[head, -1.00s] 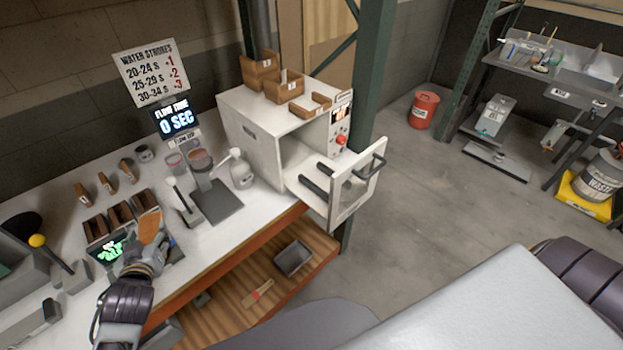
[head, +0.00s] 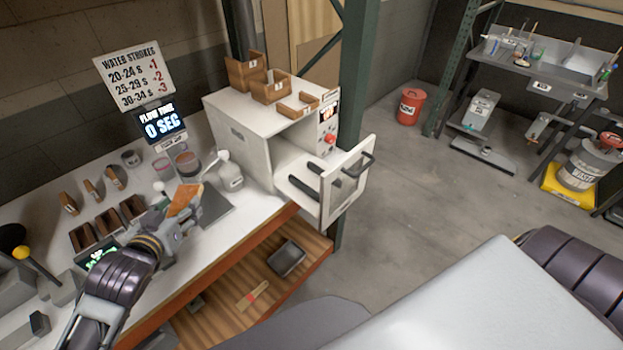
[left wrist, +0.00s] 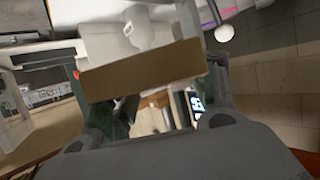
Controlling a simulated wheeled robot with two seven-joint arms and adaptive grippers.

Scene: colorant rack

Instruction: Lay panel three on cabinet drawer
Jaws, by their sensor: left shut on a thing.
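My left gripper (head: 172,228) is shut on an orange-brown panel (head: 185,200) and holds it tilted above the bench, in front of the flow station. In the left wrist view the panel (left wrist: 143,70) spans between the two fingers. Its number cannot be read. The white cabinet (head: 240,133) stands at the bench's far end. Its drawer (head: 347,182) is pulled out to the right, with dark bars inside, and the panel is apart from it. My right gripper is not in view.
A white bottle (head: 230,176) stands between the held panel and the cabinet. Wooden boxes (head: 269,87) sit on the cabinet top.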

